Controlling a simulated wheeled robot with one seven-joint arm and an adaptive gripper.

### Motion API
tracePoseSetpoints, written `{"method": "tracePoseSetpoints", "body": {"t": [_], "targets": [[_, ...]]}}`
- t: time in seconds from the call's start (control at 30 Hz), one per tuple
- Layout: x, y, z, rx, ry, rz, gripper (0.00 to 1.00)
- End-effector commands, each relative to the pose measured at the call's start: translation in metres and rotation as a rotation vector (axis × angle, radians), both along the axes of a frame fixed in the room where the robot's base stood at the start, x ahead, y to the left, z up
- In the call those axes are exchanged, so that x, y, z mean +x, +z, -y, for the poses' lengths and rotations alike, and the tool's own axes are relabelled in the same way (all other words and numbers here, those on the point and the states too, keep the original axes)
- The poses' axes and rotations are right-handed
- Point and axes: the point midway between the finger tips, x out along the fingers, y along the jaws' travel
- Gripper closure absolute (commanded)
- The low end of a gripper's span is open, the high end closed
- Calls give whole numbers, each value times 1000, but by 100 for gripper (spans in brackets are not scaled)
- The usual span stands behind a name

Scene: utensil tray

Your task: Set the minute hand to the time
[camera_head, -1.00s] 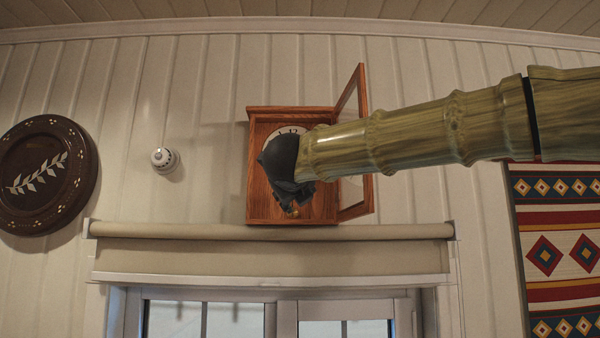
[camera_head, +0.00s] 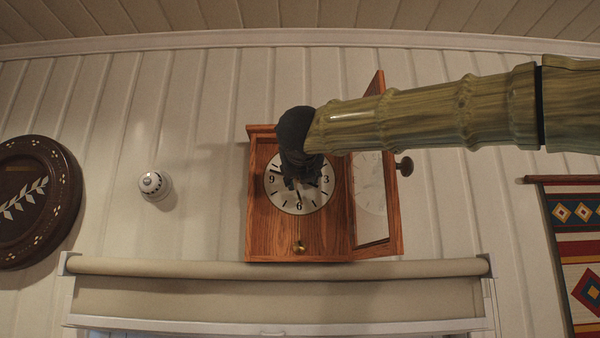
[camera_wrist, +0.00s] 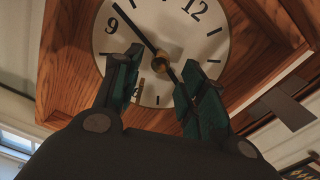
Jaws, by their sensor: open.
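The wooden clock (camera_head: 262,230) hangs on the wall with its glass door (camera_head: 371,200) swung open to the right. Its white face (camera_head: 318,200) is partly covered by my gripper (camera_head: 302,183). In the wrist view the long black minute hand (camera_wrist: 137,27) runs from the brass hub (camera_wrist: 161,62) to just past the 9. A short dark piece continues past the hub towards the right finger.
A brass pendulum bob (camera_head: 299,248) hangs below the face. The open door and its knob (camera_head: 404,166) stand right of the cabinet, beneath my arm. A rolled blind (camera_head: 270,268) lies below. A round wall fixture (camera_head: 154,185) is on the left.

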Motion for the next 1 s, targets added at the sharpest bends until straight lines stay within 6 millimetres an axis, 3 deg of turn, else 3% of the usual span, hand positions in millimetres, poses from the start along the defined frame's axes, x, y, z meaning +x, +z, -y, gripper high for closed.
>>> {"method": "tracePoseSetpoints", "body": {"t": [0.3, 0.63, 0.67, 0.87, 1.0], "targets": [[28, 2, -3, 0, 3, 2, 59], [31, 1, -3, 0, 4, 3, 59], [31, 2, -3, 0, 4, 3, 60], [31, 1, -3, 0, 4, 2, 97], [31, 1, -3, 0, 4, 2, 100]]}}
